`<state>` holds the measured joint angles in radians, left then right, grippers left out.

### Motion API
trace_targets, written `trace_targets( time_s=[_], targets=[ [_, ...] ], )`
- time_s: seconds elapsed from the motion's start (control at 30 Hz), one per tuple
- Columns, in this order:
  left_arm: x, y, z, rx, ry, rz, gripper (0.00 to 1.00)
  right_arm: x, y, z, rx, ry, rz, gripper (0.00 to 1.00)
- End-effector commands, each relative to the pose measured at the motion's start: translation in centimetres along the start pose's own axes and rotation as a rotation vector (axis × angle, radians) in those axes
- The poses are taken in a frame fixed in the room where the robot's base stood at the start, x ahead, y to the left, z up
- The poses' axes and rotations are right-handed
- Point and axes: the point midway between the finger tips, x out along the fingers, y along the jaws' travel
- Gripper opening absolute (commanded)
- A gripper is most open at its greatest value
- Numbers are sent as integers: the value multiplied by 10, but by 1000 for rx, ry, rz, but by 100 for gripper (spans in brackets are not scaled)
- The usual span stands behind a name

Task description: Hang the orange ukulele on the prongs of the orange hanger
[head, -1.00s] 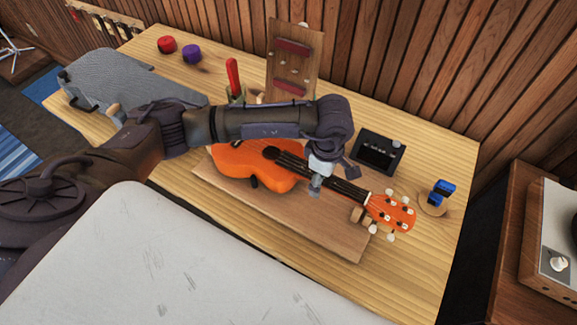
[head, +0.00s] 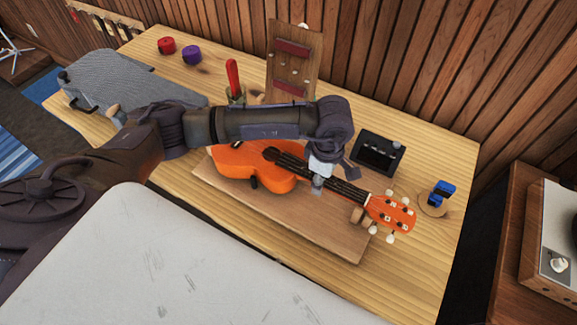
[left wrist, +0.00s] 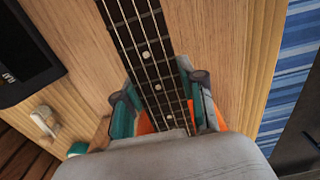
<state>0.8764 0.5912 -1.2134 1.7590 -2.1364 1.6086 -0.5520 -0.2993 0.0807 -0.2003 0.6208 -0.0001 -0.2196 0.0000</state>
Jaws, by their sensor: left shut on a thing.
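The orange ukulele (head: 252,166) lies on a wooden board on the workbench, its body to the left and its headstock to the lower right. The neck rests near a small wooden block by the headstock. My left gripper (head: 318,184) comes down over the neck and is shut on it. In the left wrist view the fretboard (left wrist: 146,52) runs between the two fingers of my left gripper (left wrist: 160,108). The arm hides part of the ukulele's body. The orange hanger is not in these views, as far as I can tell. My right gripper is not in view.
The wooden board (head: 330,238) lies on the workbench (head: 420,255). Behind are a black box (head: 378,153), a blue clip-like thing (head: 441,192), a red-handled tool (head: 233,78) and an upright wooden panel (head: 296,60). Red (head: 166,45) and purple (head: 191,53) rolls stand at the back left.

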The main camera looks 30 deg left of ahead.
Motion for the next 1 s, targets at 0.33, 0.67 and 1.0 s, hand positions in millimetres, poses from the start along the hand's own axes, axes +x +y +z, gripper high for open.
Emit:
trace_targets(
  time_s=[0.33, 0.67, 1.0],
  targets=[
    [-8, 1, 0, 0, 1, 2, 0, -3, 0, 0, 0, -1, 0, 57],
    [-24, 0, 0, 0, 0, 2, 0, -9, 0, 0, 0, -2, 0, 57],
    [-31, 0, 0, 0, 0, 1, 0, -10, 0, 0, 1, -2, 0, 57]
  ],
)
